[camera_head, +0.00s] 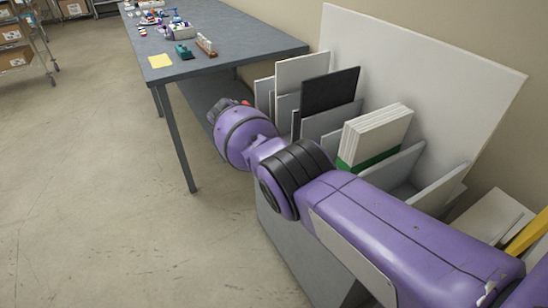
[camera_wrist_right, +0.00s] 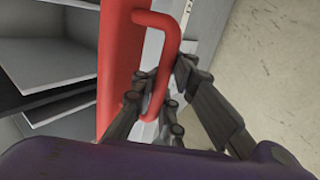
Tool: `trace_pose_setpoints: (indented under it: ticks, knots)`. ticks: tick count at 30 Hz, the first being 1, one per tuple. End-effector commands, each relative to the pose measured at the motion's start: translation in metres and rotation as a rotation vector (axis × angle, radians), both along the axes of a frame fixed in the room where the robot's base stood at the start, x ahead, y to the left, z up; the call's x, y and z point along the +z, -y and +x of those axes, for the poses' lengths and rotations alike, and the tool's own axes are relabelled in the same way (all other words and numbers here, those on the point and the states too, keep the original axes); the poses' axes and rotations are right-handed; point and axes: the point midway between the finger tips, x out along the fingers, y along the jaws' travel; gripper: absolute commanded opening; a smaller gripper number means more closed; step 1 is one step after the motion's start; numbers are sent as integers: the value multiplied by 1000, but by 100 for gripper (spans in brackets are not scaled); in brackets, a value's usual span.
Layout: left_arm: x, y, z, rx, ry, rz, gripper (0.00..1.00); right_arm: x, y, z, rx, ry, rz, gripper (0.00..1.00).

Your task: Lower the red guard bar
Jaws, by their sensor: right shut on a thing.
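The red guard bar (camera_wrist_right: 115,60) runs up and down the left-centre of the right wrist view. A red loop handle (camera_wrist_right: 172,42) stands out from its side. My right gripper (camera_wrist_right: 160,92) has its dark fingers on both sides of the handle's lower part and is shut on it. In the head view my purple right arm reaches in from the right. Only a dark part of my right gripper (camera_head: 220,107) shows past the wrist, with a small patch of red beside it. The rest of the bar is hidden there. My left gripper is in neither view.
A grey table (camera_head: 235,38) with small items and a yellow note (camera_head: 160,61) stands at the back. Upright boards, including a black one (camera_head: 329,91), stand in a rack under my arm. A large white panel (camera_head: 440,85) leans on the wall.

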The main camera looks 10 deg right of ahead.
Motion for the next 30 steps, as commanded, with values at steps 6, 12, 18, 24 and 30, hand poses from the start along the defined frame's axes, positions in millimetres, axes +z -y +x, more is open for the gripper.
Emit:
trace_pose_setpoints:
  ticks: [6,12,18,24,30]
  knots:
    - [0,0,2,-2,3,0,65,0,-7,0,8,-1,9,13]
    - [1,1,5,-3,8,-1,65,0,-5,0,4,0,7,19]
    - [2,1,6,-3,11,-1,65,0,-3,0,2,-1,4,19]
    - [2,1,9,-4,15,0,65,2,-4,0,2,0,3,19]
    - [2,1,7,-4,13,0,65,19,-16,-2,2,2,5,19]
